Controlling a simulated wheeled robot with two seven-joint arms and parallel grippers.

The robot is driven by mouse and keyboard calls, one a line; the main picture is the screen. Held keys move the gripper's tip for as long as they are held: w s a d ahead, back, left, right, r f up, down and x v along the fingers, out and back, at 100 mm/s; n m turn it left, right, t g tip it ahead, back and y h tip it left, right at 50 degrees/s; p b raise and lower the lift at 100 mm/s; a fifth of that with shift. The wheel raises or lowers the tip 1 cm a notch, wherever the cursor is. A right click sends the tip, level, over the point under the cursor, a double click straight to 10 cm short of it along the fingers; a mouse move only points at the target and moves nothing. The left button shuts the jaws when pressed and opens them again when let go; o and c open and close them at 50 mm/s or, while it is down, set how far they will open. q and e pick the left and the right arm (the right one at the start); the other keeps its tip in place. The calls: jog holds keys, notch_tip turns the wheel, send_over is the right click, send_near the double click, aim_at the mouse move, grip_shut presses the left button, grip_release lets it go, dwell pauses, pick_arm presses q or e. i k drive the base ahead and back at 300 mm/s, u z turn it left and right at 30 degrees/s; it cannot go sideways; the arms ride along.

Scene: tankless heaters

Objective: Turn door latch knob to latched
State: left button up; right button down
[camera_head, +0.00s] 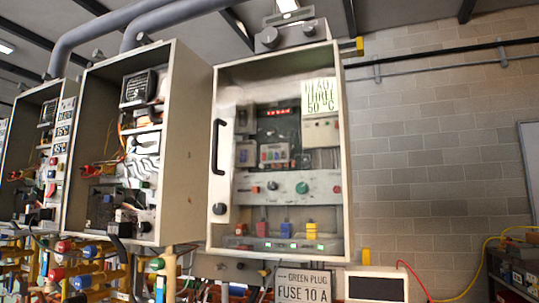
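The right-hand heater cabinet has a closed-looking framed door (345,190) with a clear window. A small dark round knob (219,209) sits low on the left side of the door frame, below a black vertical handle (217,146). It appears to be the latch knob; its pointer direction is too small to read. Neither of my grippers is in view, and nothing touches the knob or handle.
Two more cabinets stand to the left, one being the middle cabinet (185,140), with their fronts showing bare parts. A "FUSE 10 A" sign (302,286) and a small screen (376,287) sit below the door. Yellow pipes (168,270) crowd the lower left. The brick wall (440,160) is at right.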

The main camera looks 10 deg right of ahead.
aim_at(219, 209)
jog(key=z, duration=0.1)
jog(key=k, duration=0.4)
jog(key=u, duration=0.85)
jog(key=i, duration=1.25)
jog(key=z, duration=0.2)
